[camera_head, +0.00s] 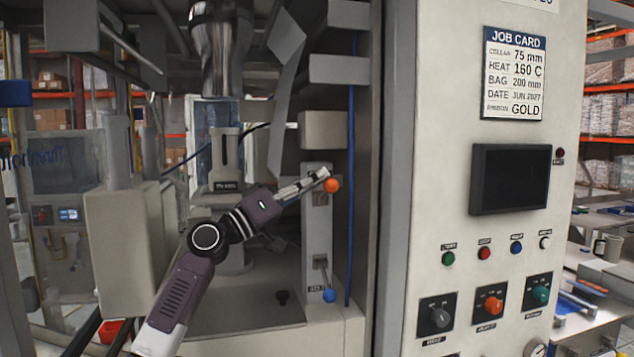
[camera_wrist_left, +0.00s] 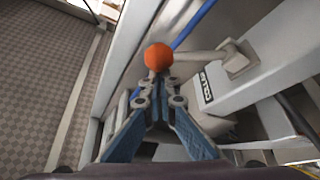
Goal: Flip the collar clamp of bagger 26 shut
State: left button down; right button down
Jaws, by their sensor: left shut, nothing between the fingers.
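The collar clamp lever (camera_wrist_left: 200,58) ends in an orange ball knob (camera_head: 331,185) on a pale upright plate inside the machine. In the left wrist view the orange knob (camera_wrist_left: 158,56) lies just beyond my fingertips, and the lever runs right to its pivot beside a label that seems to read COLLAR. My left gripper (camera_head: 318,178) is shut and empty, its tips close to the knob; whether they touch it I cannot tell. In the left wrist view its fingers (camera_wrist_left: 156,88) come together just below the knob. My right gripper is out of view. No bagger number is readable.
A second lever with a blue knob (camera_head: 329,295) sits lower on the plate. A blue cable (camera_head: 350,200) runs down beside it. The cabinet (camera_head: 400,130) with a dark screen (camera_head: 509,179), buttons and switches stands right. A steel tube (camera_head: 216,50) hangs above my arm.

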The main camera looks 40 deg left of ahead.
pick_arm(q)
notch_tip(320, 180, down, 10)
jog(key=s+d+m+g+h+b, duration=0.1)
jog(key=m+g+h+b, duration=0.6)
jog(key=m+b, duration=0.8)
jog(key=shift+d+r+m+g+h, duration=0.25)
jog(key=shift+m+h, duration=1.05)
jog(key=shift+m, duration=1.1)
jog(key=shift+s+f, duration=0.1)
jog(key=shift+f, duration=0.1)
jog(key=v, duration=1.2)
jog(key=shift+a+r, duration=0.1)
